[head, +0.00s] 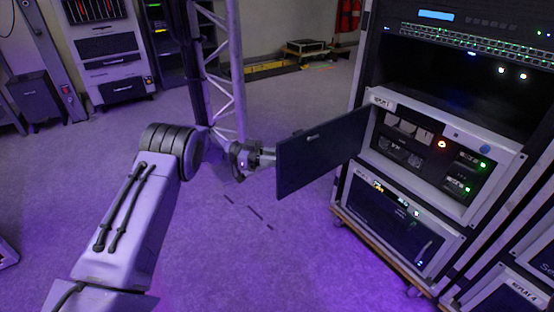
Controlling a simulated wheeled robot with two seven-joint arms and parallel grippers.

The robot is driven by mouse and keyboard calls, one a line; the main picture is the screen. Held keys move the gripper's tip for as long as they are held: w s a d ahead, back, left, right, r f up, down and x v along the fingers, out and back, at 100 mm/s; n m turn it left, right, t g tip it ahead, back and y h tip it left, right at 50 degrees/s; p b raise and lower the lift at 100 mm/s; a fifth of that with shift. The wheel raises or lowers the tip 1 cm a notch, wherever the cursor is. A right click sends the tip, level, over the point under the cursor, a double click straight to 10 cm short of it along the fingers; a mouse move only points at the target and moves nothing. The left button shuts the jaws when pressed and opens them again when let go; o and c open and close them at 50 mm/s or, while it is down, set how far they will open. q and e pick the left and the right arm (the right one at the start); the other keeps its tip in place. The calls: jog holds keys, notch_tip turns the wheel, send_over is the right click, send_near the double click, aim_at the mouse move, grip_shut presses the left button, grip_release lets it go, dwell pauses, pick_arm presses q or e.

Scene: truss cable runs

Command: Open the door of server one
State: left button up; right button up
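The dark door (322,152) of the upper white-framed server (483,143) in the rack stands swung wide open, out to the left of the server front. A small handle shows on the door's face near its top edge. The server's inside shows, with grey modules and green and orange lights. A small white label sits at its upper left corner, its text hard to read. My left gripper (264,157) is at the door's free left edge; the door partly hides its fingertips, so I cannot tell whether it touches or grips. My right gripper is not in view.
Below is another unit (390,214) with its dark front shut. The rack stands on a wheeled wooden base (372,246). A truss upright (235,80) rises close behind my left wrist. The purple-lit floor in front of the rack is clear. Cabinets (105,50) stand at the back left.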

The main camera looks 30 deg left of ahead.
pick_arm(q)
jog(key=shift+s+a, duration=0.1)
jog(key=shift+a, duration=0.2)
jog(key=v, duration=1)
jog(key=shift+p, duration=0.4)
jog(key=shift+s+a, duration=0.1)
jog(key=shift+a, duration=0.05)
